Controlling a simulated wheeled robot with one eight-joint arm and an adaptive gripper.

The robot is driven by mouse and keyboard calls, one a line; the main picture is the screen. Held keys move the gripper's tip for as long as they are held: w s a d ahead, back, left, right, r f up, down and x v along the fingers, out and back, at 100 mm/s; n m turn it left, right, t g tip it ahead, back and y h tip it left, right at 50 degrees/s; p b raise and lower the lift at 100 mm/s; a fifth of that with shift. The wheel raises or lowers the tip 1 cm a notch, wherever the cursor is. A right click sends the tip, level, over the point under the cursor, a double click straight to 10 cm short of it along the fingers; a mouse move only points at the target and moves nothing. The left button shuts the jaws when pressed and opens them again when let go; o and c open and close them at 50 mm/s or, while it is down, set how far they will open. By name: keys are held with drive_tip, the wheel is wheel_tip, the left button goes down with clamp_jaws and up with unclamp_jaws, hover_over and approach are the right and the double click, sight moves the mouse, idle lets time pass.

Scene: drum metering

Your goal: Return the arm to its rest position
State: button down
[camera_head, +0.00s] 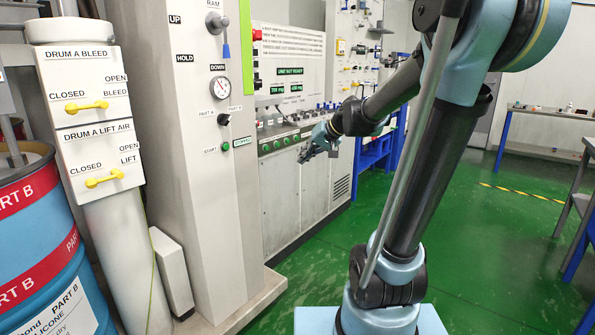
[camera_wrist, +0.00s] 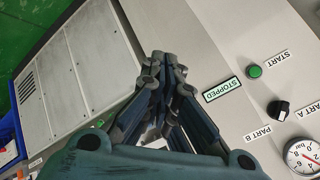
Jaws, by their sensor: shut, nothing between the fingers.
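My gripper (camera_head: 306,156) shows in the head view in front of the grey machine cabinet, at the end of my raised and bent arm. In the wrist view my gripper (camera_wrist: 168,62) has its dark fingers drawn together at the tips, with nothing between them. It is apart from the controls, as far as the views show. A green START button (camera_wrist: 255,71) and a STOPPED label (camera_wrist: 221,89) are to the right of the fingertips in the wrist view. The button (camera_head: 225,146) also shows on the white column in the head view.
A white column (camera_head: 190,200) carries a gauge (camera_head: 221,88), a black selector knob (camera_head: 223,119) and a RAM lever (camera_head: 218,30). A blue drum (camera_head: 50,270) marked PART B and panels with yellow handles (camera_head: 87,107) stand at the left. Green floor (camera_head: 480,230) is open at the right.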

drive_tip(key=s+d+f+g+h, duration=0.1)
drive_tip(key=s+d+f+h, duration=0.1)
drive_tip(key=s+d+f, duration=0.3)
drive_tip(key=s+d+f+g+h, duration=0.1)
drive_tip(key=s+d+f+h, duration=0.2)
drive_tip(key=s, duration=1)
drive_tip(key=s+d+f+g+h, duration=0.1)
drive_tip(key=s+d+f+h, duration=0.1)
drive_tip(key=s+d+f, duration=0.6)
drive_tip(key=shift+s+d+f+m+h, duration=0.35)
drive_tip(key=shift+s+f, duration=0.4)
drive_tip(key=shift+s, duration=0.25)
drive_tip(key=shift+w+f+g, duration=0.2)
drive_tip(key=shift+w+g, duration=0.1)
drive_tip(key=shift+w, duration=0.2)
drive_tip(key=c, duration=2.4)
unclamp_jaws()
